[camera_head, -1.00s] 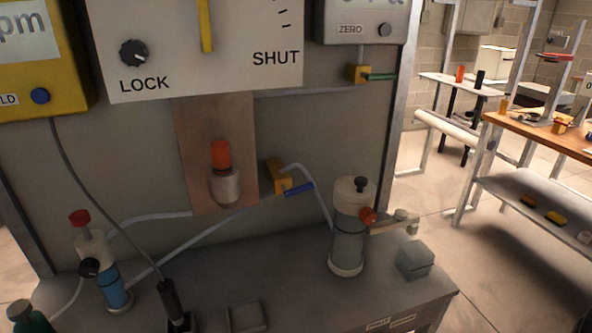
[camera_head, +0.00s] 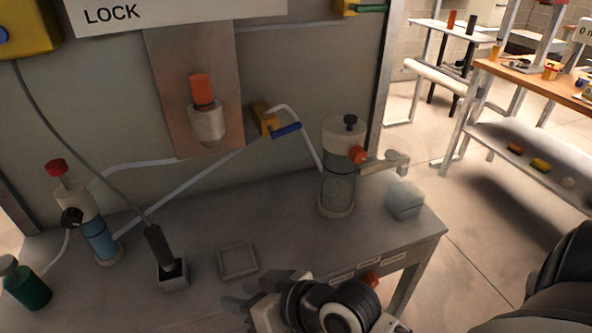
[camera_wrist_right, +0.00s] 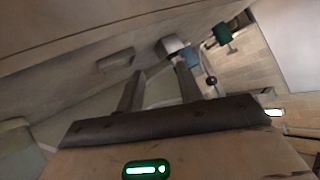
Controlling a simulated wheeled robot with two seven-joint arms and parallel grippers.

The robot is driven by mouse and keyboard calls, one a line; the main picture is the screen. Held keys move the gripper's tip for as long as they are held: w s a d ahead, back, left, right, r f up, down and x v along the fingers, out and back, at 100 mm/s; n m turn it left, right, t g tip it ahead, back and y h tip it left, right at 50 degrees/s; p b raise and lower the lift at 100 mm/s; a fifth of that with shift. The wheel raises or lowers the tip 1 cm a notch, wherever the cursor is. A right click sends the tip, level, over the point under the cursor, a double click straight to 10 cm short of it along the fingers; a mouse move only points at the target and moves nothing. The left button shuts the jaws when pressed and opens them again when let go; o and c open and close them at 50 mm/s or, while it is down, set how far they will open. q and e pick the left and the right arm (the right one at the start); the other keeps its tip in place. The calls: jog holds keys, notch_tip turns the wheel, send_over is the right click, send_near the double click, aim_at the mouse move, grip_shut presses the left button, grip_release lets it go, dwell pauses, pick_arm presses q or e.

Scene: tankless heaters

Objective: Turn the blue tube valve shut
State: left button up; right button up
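The blue tube valve has a yellow body (camera_head: 265,118) on the panel and a blue handle (camera_head: 286,130). The handle points right and slightly up, and a clear tube leaves the body to the right and bends down. My right gripper (camera_head: 248,305) is low in the head view, at the bench's front edge, well below the valve and apart from it. In the right wrist view its two fingers (camera_wrist_right: 158,85) stand apart with nothing between them. The valve cannot be made out in the wrist view. My left gripper is not in view.
A clear cylinder (camera_head: 338,188) with a red knob stands below and right of the valve. A grey block (camera_head: 405,200) is right of it. A blue-liquid cylinder (camera_head: 100,240), a green bottle (camera_head: 28,288) and a shallow square tray (camera_head: 238,262) are on the bench (camera_head: 290,215).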

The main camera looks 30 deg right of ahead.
aim_at(286, 130)
jog(key=w+d+r+m+t+h, duration=0.1)
jog(key=w+d+r+m+t, duration=0.2)
jog(key=w+r+m+t, duration=0.65)
jog(key=d+r+m+g+h, duration=0.1)
jog(key=d+m+g+h, duration=0.2)
jog(key=d+m+h, duration=1.15)
jog(key=w+d+r+h+p, duration=0.1)
jog(key=w+d+r, duration=0.1)
jog(key=w, duration=0.4)
jog(key=w+d+r+m+h+p, duration=0.1)
jog(key=w+d+r, duration=0.1)
jog(key=w+d, duration=0.3)
jog(key=shift+w+h, duration=0.35)
jog(key=shift+w, duration=0.15)
jog(key=shift+m+p, duration=0.3)
jog(key=shift+p, duration=0.05)
grip_shut()
